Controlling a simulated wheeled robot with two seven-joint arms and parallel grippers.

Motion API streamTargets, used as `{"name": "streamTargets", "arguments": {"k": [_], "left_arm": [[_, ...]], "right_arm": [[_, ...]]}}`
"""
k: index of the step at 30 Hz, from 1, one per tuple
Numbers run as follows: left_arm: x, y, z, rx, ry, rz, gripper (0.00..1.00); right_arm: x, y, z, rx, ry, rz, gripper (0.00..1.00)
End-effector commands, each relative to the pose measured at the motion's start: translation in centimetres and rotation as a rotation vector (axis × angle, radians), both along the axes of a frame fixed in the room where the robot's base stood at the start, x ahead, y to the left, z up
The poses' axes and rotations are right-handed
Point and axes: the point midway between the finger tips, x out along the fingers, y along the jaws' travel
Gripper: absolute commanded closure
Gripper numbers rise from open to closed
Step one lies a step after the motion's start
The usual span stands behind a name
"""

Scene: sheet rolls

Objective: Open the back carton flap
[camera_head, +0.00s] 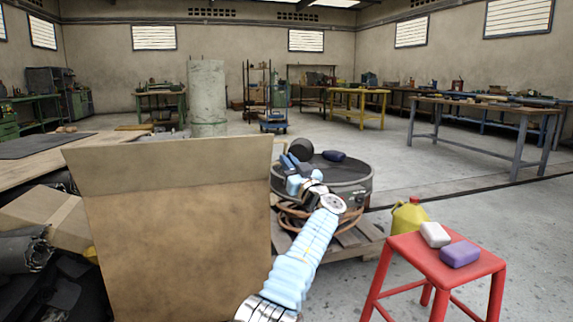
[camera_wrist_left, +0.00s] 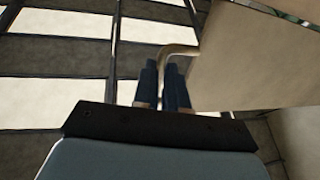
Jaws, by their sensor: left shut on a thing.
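The cardboard carton (camera_head: 180,250) stands large at the left centre of the head view. A lighter cardboard flap (camera_head: 170,162) stands up along its top. A cardboard panel (camera_wrist_left: 260,62) fills the upper right of the left wrist view. A bent tan loop (camera_wrist_left: 182,49) sticks out from that panel's left edge. My left gripper (camera_head: 287,158) is at the right end of the flap, and its dark blue fingers (camera_wrist_left: 165,85) are shut on the loop. The inside of the carton is hidden. My right gripper is not in view.
A dark round drum (camera_head: 352,178) stands on a wooden pallet (camera_head: 345,250) behind my left arm. A red stool (camera_head: 430,262) with a white block (camera_head: 435,234) and a purple block (camera_head: 460,253) is at the right. A yellow jug (camera_head: 408,216) is behind it. Dark rolls (camera_head: 25,245) lie left of the carton.

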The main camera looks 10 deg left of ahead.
Motion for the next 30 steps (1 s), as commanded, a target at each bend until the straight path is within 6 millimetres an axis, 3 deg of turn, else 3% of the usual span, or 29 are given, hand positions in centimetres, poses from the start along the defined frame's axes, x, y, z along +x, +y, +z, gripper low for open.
{"name": "streamTargets", "arguments": {"k": [29, 30], "left_arm": [[0.29, 0.19, -0.57, 0.059, -0.093, 0.000, 1.00], [0.29, 0.19, -0.57, 0.059, -0.093, 0.000, 0.86]], "right_arm": [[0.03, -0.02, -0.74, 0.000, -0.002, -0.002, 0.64], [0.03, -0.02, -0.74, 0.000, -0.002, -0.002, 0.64]]}}
